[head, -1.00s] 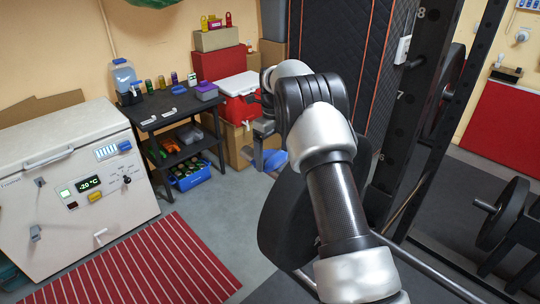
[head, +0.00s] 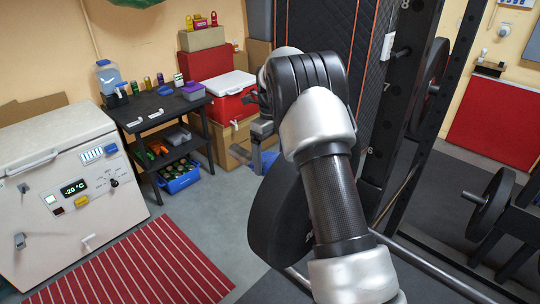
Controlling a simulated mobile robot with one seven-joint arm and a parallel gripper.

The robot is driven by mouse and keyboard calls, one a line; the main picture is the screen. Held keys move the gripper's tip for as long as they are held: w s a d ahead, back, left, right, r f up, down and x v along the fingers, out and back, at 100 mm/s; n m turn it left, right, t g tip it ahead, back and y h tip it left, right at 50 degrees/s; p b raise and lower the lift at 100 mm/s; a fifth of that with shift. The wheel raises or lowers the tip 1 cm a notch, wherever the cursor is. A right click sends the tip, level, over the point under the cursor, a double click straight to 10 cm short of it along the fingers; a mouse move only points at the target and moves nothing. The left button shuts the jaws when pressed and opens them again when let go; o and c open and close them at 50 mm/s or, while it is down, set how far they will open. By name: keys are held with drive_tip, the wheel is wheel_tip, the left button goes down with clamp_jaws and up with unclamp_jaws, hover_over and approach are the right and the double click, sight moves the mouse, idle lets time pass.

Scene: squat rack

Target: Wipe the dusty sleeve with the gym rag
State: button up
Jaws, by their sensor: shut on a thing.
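My gripper (head: 261,128) shows in the head view just left of my big arm joint, partly hidden by it. It is shut on the gym rag (head: 268,161), a blue cloth that hangs just below it. A large black weight plate (head: 270,220) stands upright below the rag, partly behind my forearm. I cannot make out the dusty sleeve; my arm covers that area. I cannot tell whether the rag touches the sleeve or the plate.
The rack's black upright (head: 389,110) stands close to the right of my arm. A white freezer (head: 60,190), a black shelf table (head: 165,115) and a red cooler (head: 228,105) stand at left. A striped red mat (head: 150,265) lies on open floor. Another plate (head: 490,205) is at right.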

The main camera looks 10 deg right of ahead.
drive_tip(key=r+p, duration=0.4)
drive_tip(key=r, duration=0.1)
drive_tip(key=shift+w+a+r, duration=0.1)
drive_tip(key=shift+w+r, duration=0.1)
drive_tip(key=shift+r, duration=0.15)
drive_tip(key=shift+r, duration=1.5)
drive_tip(key=shift+f, duration=0.1)
